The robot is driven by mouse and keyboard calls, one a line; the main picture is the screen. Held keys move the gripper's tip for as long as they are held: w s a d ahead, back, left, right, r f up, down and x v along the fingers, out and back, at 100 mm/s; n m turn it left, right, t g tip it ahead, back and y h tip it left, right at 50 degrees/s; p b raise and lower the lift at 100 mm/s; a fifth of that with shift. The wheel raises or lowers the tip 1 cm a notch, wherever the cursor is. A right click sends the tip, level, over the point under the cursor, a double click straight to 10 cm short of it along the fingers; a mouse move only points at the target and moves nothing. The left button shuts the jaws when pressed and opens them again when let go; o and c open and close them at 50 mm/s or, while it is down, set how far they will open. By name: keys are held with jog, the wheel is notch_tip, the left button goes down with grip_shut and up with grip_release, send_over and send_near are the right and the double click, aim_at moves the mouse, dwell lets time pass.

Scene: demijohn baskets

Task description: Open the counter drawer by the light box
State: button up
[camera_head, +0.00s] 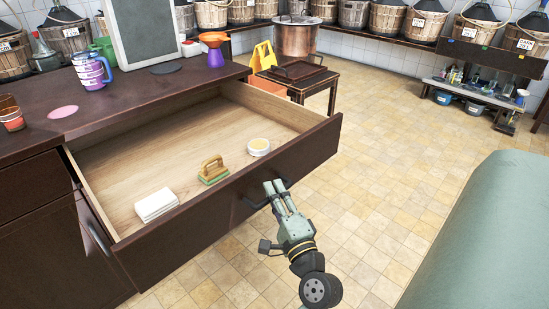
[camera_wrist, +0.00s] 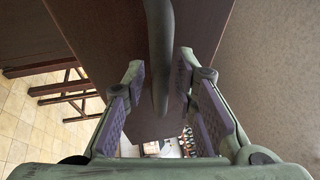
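The counter drawer (camera_head: 125,187) is pulled far out from the dark wood counter (camera_head: 120,100), its pale inside showing. The light box (camera_head: 147,30), a grey-framed panel, stands on the counter behind it. My gripper (camera_head: 274,187) is at the outer face of the drawer front, at its dark bar handle (camera_wrist: 159,45). In the wrist view my gripper (camera_wrist: 158,68) has its two fingers apart on either side of the handle, with gaps showing between bar and pads. In the head view the fingers partly hide the handle.
The drawer holds folded white cloths (camera_head: 156,204), a wooden-handled brush (camera_head: 213,170) and a round tin (camera_head: 258,147). A small dark table (camera_head: 322,80) and yellow sign (camera_head: 262,56) stand beyond the drawer. A green rounded surface (camera_head: 490,240) is at right; tiled floor between is clear.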

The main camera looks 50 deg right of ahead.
jog(key=shift+o, duration=0.3)
jog(key=v, duration=1.2)
dwell(0.3)
